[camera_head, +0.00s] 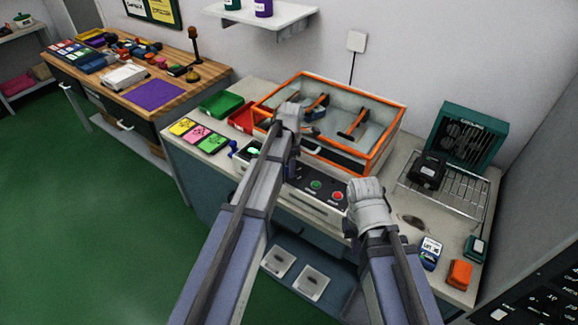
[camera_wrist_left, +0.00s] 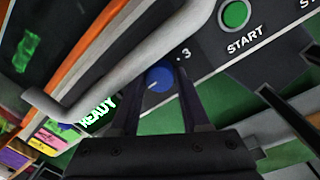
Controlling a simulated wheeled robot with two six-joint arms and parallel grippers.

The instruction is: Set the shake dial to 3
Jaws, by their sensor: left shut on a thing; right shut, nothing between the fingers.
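The blue shake dial (camera_wrist_left: 158,80) sits on the dark control panel, with a printed "3" beside it to the upper right in the left wrist view. A small pale mark shows on the dial's face; I cannot tell exactly which number it points to. My left gripper (camera_wrist_left: 158,84) is shut on the dial, one dark finger on each side. In the head view my left gripper (camera_head: 291,168) reaches down to the panel, and its arm hides the dial. My right gripper (camera_head: 350,228) is shut and empty, low at the right of the panel.
On the panel are a green START button (camera_head: 316,184), a red button (camera_head: 337,195) and a lit READY display (camera_wrist_left: 98,116). The orange-rimmed shaker tray (camera_head: 385,145) stands behind it. A wire rack (camera_head: 462,190) and small boxes lie at the right.

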